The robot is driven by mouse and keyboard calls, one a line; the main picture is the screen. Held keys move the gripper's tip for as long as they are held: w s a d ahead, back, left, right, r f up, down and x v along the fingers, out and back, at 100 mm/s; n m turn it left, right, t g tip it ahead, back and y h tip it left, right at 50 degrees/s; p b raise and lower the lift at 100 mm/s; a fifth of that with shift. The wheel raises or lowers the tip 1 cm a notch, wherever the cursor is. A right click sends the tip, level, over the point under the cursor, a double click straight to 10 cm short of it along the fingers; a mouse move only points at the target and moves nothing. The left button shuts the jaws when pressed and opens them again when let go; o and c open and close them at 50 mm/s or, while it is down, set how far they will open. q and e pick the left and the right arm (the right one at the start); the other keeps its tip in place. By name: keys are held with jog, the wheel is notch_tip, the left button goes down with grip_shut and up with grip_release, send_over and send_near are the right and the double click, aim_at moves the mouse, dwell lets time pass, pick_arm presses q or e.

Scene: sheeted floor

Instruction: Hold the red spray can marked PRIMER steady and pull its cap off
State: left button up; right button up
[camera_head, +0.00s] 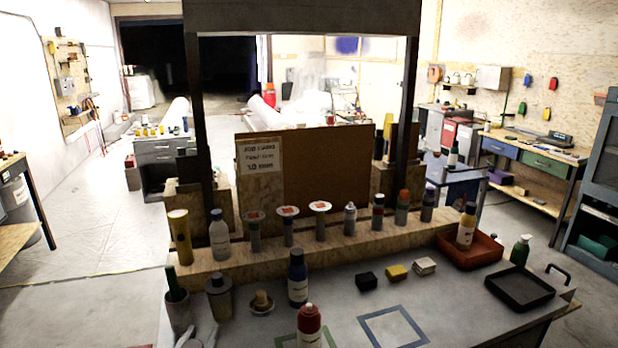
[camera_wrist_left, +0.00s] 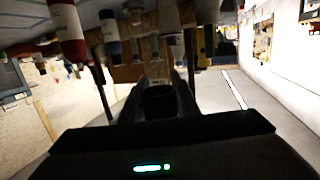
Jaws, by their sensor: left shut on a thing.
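The red spray can (camera_head: 309,325) stands upright at the front of the bench, its lower part cut off by the frame edge. It has a white label and a small pale tip on its red top. Its lettering is too small to read. It also shows upside down in the left wrist view (camera_wrist_left: 66,30). My left gripper (camera_head: 195,340) is at the bottom left, apart from the can. In the left wrist view its fingers (camera_wrist_left: 160,98) are shut on a dark, round thing that looks like a cap. My right gripper is not in view.
A cup with a green-handled tool (camera_head: 178,312), a grey can (camera_head: 219,298) and a blue bottle (camera_head: 297,280) stand nearby. Several bottles line the wooden ledge behind. Small blocks (camera_head: 397,273), a red tray (camera_head: 486,253) and a black tray (camera_head: 520,290) lie right. The blue square (camera_head: 393,328) is empty.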

pick_arm(q)
jog(key=shift+d, duration=0.1)
dwell(0.7)
jog(key=d+m+g+h, duration=0.8)
jog(key=d+m+h, duration=0.4)
jog(key=d, duration=0.6)
jog(key=shift+s+r+m+g+h, duration=0.15)
jog(key=shift+r+m+g+h, duration=0.2)
jog(key=shift+h, duration=0.85)
